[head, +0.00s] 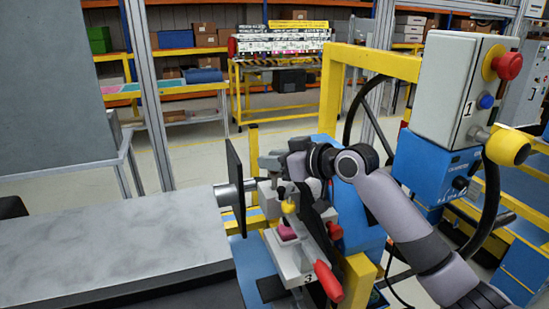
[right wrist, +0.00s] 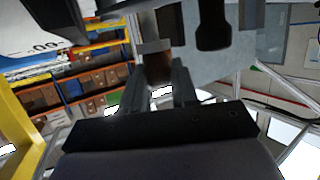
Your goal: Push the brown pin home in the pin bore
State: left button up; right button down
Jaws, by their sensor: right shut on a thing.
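The brown pin (right wrist: 158,68) shows in the right wrist view, between the two fingers of my right gripper (right wrist: 159,84), which is shut on it. The pin's far end meets a lighter collar or block above it, beside a grey metal plate (right wrist: 203,68). The pin bore itself is hidden, and I cannot tell how deep the pin sits. In the head view my right gripper (head: 272,163) is at the top of the fixture (head: 289,255), and the pin cannot be made out there. My left gripper is not in view.
The fixture carries a red handle (head: 328,282), a yellow knob (head: 288,207) and a pink part (head: 286,231). A dark upright plate (head: 236,188) stands just left of it. A yellow frame (head: 333,95) and a control box (head: 459,90) with a red button stand behind and right.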

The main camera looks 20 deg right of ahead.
aim_at(278, 174)
jog(key=shift+f+b, duration=0.8)
jog(key=shift+f, duration=0.9)
